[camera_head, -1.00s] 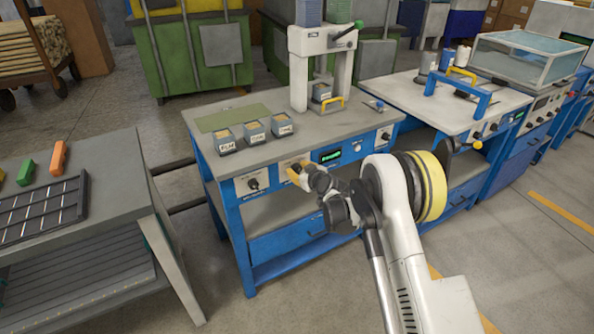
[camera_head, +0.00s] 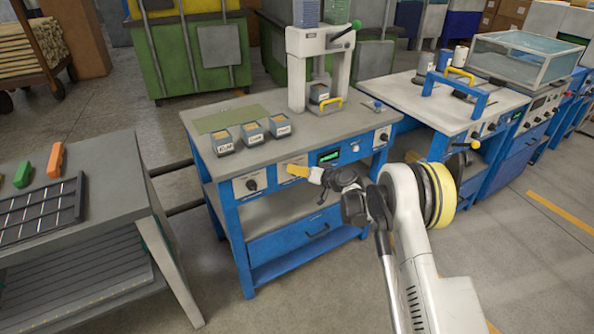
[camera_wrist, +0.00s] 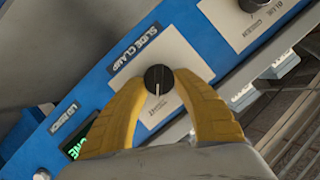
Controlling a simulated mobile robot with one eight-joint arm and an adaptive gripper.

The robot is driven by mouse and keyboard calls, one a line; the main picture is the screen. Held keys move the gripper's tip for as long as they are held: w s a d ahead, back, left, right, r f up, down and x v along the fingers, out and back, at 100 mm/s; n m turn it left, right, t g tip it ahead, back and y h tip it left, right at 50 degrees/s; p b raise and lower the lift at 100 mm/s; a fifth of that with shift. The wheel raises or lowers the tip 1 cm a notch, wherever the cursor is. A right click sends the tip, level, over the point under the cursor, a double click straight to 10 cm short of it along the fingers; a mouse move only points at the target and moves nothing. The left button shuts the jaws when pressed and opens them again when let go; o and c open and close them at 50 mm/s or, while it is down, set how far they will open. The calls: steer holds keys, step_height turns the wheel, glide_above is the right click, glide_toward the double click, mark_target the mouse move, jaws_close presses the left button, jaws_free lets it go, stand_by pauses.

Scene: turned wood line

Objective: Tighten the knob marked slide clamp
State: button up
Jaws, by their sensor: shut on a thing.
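The black knob (camera_wrist: 158,78) sits on a white plate (camera_wrist: 172,47) on the blue front panel in the wrist view. A label (camera_wrist: 137,47) reading "SLIDE CLAMP" lies beside the plate. A white pointer line shows on the knob's face. My gripper (camera_wrist: 160,82) has its two yellow fingers shut around the knob, one on each side. In the head view my gripper (camera_head: 290,170) is at the front panel of the blue workbench (camera_head: 241,206), and its fingers hide the knob.
Another black knob (camera_head: 252,184) sits to the left on the panel. A green display (camera_head: 327,156) is to the right. Three small bins (camera_head: 252,133) and a white press (camera_head: 298,70) stand on the bench top. A grey table (camera_head: 105,200) stands at left.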

stand_by(0.4)
steer(key=o, duration=1.2)
steer(key=shift+a, duration=0.1)
steer(key=v, duration=1.2)
steer(key=shift+f, duration=0.1)
